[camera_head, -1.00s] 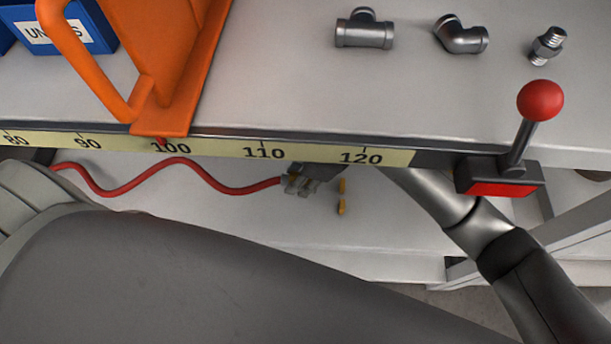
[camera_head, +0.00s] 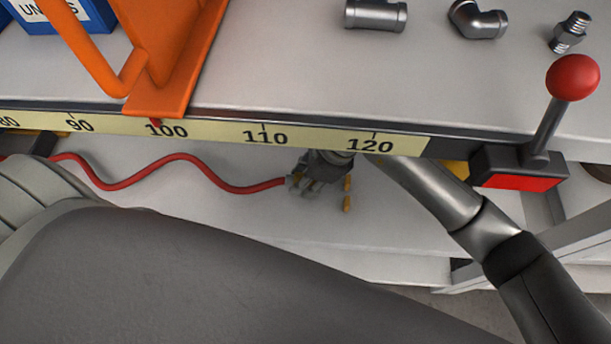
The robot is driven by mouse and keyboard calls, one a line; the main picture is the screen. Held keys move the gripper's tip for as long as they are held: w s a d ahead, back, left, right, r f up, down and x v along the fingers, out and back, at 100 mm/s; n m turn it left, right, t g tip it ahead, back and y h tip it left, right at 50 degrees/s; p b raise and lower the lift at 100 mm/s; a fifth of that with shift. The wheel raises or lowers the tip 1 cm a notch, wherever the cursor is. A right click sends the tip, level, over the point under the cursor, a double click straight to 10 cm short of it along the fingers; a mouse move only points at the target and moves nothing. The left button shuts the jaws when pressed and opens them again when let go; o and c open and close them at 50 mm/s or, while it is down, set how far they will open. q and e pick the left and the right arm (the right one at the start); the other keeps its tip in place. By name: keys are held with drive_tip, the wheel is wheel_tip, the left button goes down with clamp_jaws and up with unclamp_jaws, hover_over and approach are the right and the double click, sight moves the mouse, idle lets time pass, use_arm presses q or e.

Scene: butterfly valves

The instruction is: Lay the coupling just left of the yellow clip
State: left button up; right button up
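A red hose (camera_head: 178,158) runs in waves along the lower shelf. At its right end, small grey metal that appears to be the coupling (camera_head: 291,181) shows beside my gripper's fingers. The yellow clip (camera_head: 347,193) stands on the lower shelf just right of the gripper, with a gap between its two visible pieces. My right gripper (camera_head: 306,187) reaches under the bench edge to the hose end. Its fingers overlap the coupling, so I cannot tell whether they are closed on it. My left gripper is not in view; my own dark arm link fills the foreground.
The bench edge bears a yellow ruler strip (camera_head: 215,133) above the lower shelf. An orange bracket (camera_head: 165,85) and a red-knobbed lever (camera_head: 572,78) stand at this edge. Metal pipe fittings (camera_head: 376,15) and a blue bin (camera_head: 98,14) are on the bench top.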

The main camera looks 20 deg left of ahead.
drive_tip(key=shift+f+b, duration=1.2)
drive_tip(key=shift+f, duration=0.3)
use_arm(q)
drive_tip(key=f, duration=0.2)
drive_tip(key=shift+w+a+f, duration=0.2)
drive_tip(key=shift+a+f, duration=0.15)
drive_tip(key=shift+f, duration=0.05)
use_arm(e)
drive_tip(key=o, duration=1.1)
drive_tip(key=shift+r, duration=0.1)
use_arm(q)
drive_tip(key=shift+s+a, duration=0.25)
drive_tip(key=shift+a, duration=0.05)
use_arm(e)
drive_tip(key=shift+v, duration=3.95)
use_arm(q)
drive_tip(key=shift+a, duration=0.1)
